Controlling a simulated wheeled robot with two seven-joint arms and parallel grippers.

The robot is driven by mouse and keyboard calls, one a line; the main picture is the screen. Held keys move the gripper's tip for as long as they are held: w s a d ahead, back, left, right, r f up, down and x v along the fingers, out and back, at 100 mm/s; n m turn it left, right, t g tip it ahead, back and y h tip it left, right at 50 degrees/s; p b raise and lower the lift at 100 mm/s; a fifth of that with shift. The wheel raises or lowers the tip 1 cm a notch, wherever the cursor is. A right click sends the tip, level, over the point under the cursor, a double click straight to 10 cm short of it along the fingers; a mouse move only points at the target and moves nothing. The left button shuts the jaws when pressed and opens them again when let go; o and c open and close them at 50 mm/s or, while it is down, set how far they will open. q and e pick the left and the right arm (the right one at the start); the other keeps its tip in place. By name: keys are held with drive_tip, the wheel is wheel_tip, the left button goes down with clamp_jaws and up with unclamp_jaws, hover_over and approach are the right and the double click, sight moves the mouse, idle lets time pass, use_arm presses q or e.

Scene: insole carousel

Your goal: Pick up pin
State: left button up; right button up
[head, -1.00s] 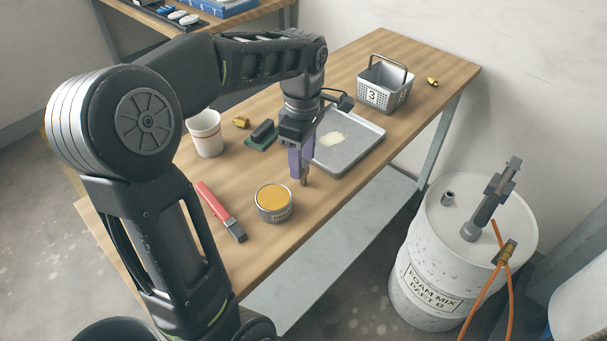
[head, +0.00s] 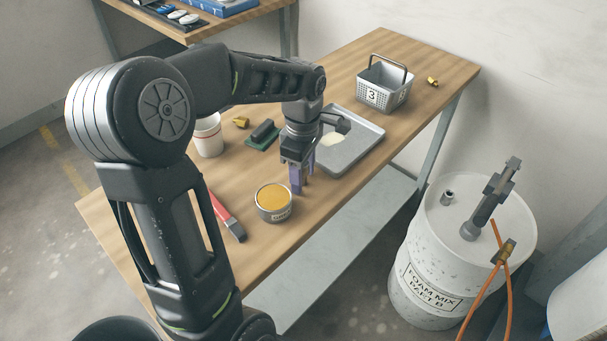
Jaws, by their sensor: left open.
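My left gripper (head: 303,177) points down over the wooden table (head: 408,70), just behind the yellow-topped tin (head: 273,202) and by the near left edge of the grey tray (head: 352,150). Its two purple fingers are apart, with their tips low near the table top. I cannot make out a pin clearly; any small part between or behind the fingers is hidden or too small to tell. My right gripper is not in view.
A white cup (head: 208,136), brass fitting (head: 241,122), green-based block (head: 262,135) and red-handled tool (head: 226,216) surround the arm. A basket marked 3 (head: 384,88) stands at the back. A white drum (head: 432,262) stands right of the table.

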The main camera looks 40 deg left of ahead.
use_arm(q)
clamp_jaws()
idle(0.5)
